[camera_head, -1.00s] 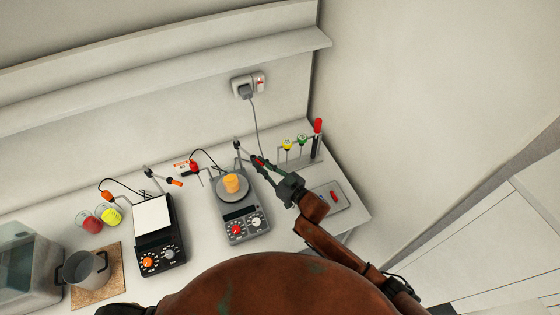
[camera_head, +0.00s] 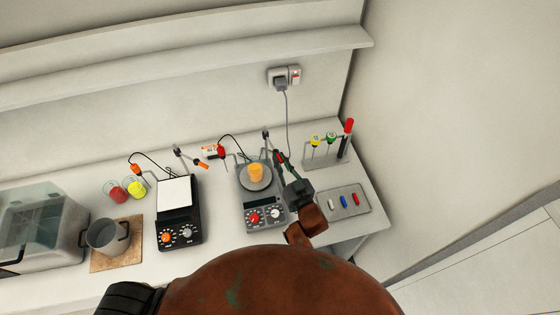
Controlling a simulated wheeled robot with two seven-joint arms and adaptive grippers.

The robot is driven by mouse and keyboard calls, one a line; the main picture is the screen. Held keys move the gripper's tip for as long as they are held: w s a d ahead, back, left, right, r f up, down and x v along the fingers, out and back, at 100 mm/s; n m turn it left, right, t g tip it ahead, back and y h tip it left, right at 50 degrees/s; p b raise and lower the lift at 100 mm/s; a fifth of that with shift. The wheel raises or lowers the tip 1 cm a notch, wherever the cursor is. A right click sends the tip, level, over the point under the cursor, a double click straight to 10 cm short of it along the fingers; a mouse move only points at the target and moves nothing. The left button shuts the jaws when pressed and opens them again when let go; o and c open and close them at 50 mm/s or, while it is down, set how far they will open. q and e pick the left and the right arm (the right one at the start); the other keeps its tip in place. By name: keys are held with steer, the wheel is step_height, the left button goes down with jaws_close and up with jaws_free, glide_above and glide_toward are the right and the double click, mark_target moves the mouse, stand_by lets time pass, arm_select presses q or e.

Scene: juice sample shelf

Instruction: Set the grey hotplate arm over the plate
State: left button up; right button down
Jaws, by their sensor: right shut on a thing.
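The grey hotplate (camera_head: 266,212) stands on the bench with a round plate (camera_head: 246,186) on top. An orange cup-like vessel (camera_head: 256,172) is on the plate. The hotplate's arm comes off a stand rod (camera_head: 266,135) behind the plate and has a red end (camera_head: 280,157). It points forward along the plate's right side, not over its middle. My right gripper (camera_head: 281,161) is shut on the arm near its red end; its fingers partly hide the arm. My left gripper is not in view.
A black hotplate (camera_head: 180,228) with a white square top stands to the left. A red probe (camera_head: 222,152) hangs behind the plate. A tray (camera_head: 335,213) with small coloured bars lies right of my right gripper. A tube rack (camera_head: 325,160) stands behind it.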

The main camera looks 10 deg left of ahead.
steer(key=c, duration=2.2)
jaws_free()
steer(key=shift+w+a+r, duration=0.1)
steer(key=shift+a+r, duration=0.1)
steer(key=shift+r, duration=0.3)
steer(key=shift+c, duration=0.2)
steer(key=shift+o, duration=1.4)
steer(key=shift+w+a+f, duration=0.1)
steer(key=shift+a+f, duration=0.05)
steer(key=shift+f, duration=0.2)
steer(key=shift+s+d+f, duration=0.1)
steer(key=shift+s+d, duration=0.2)
steer(key=shift+d, duration=0.05)
steer(key=v, duration=1.1)
steer(key=shift+s, duration=0.15)
steer(key=shift+d, duration=0.1)
